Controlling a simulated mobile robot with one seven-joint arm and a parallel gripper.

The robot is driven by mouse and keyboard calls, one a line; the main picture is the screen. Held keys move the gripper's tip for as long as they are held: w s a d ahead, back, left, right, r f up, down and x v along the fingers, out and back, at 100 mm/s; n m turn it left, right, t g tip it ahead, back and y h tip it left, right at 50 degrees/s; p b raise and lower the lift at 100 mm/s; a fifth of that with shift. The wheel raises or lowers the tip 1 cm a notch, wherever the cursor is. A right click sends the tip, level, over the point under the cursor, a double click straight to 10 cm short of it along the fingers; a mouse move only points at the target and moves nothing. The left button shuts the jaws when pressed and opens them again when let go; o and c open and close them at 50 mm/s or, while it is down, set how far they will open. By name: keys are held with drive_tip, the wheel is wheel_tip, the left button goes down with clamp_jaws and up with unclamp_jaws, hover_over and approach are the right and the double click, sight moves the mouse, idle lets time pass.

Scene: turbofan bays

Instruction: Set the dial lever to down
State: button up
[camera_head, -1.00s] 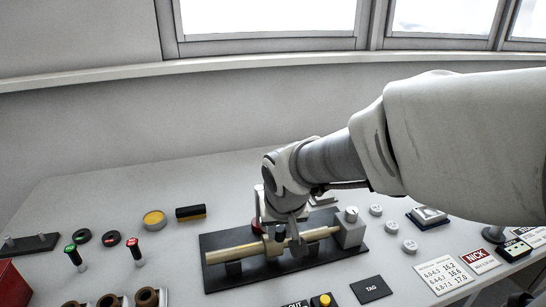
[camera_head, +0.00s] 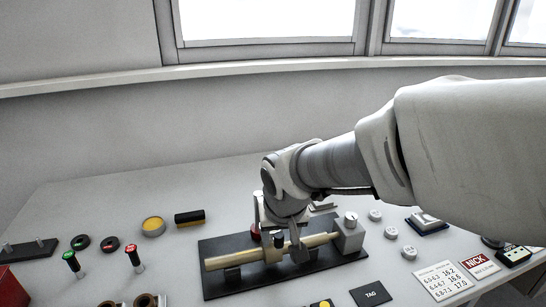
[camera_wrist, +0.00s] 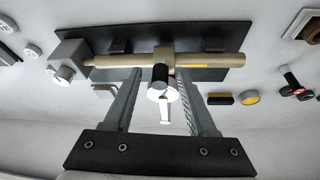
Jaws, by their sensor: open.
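A tan rod (camera_head: 235,260) lies over a black base plate (camera_head: 213,287), with a grey end block (camera_head: 348,238) at its right. A collar (camera_wrist: 163,56) on the rod carries a black cylinder (camera_wrist: 160,74) with a pale round face (camera_wrist: 166,94) and a narrow pale strip beyond it. I take this to be the dial lever, but cannot tell its setting. My gripper (camera_wrist: 161,80) is open, its fingers on either side of the collar and cylinder, with gaps visible. In the head view, my gripper (camera_head: 286,243) is over the rod and partly hides the collar.
Left of the plate stand a green-topped post (camera_head: 71,260), a red-topped post (camera_head: 133,254) and a yellow-topped tin (camera_head: 153,226). Several small pale discs lie right of the end block. A dark TAG plate (camera_head: 371,293) lies in front. The back of the table is mostly clear.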

drive_tip(key=p+v, duration=0.2)
drive_tip(key=v, duration=1.4)
drive_tip(key=s+d+f+m+t+p, duration=0.1)
drive_tip(key=s+d+p, duration=0.3)
drive_tip(key=s+d, duration=0.5)
drive_tip(key=shift+s+d+f, duration=0.2)
drive_tip(key=shift+d+f, duration=0.05)
drive_tip(key=shift+d, duration=0.85)
idle(0.6)
